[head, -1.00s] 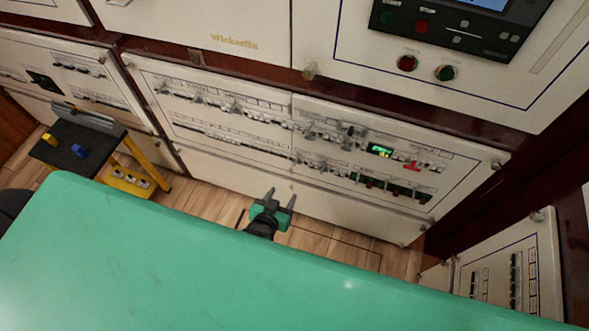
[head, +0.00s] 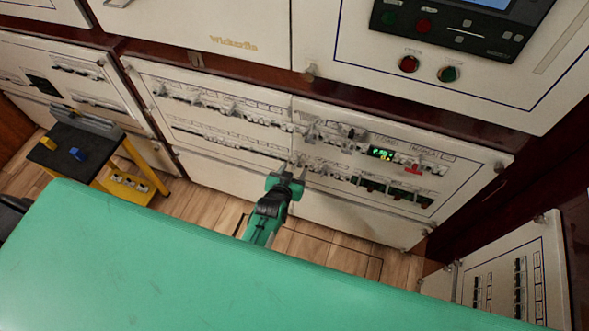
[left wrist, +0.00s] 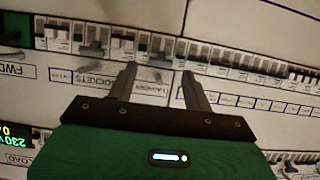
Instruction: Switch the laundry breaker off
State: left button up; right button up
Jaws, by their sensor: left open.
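The breaker panel (head: 235,150) is a cream cabinet front with rows of small switches. My left gripper (head: 291,168) is at the panel's middle, low on the lower row, with its fingers toward the panel. In the left wrist view the left gripper (left wrist: 158,76) is open and empty. Its two fingers reach up toward a breaker row (left wrist: 160,46). A small label (left wrist: 151,88) sits between the fingers below that row; it may read laundry, but it is too blurred to be sure. Which breaker is the laundry one, and its lever position, I cannot tell. My right gripper is not in view.
A green surface (head: 180,270) fills the foreground. A yellow-legged stand (head: 130,186) with a dark top is at the left. A lit green display (head: 381,153) is right of the gripper. Another panel (head: 520,270) stands at the lower right. Wooden floor lies below the panel.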

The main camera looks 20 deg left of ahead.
pick_arm(q)
jog(key=shift+x, duration=0.75)
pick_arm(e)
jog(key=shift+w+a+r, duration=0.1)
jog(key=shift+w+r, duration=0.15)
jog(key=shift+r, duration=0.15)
pick_arm(q)
jog(key=shift+c, duration=0.2)
jog(key=c, duration=0.9)
jog(key=shift+c, duration=0.2)
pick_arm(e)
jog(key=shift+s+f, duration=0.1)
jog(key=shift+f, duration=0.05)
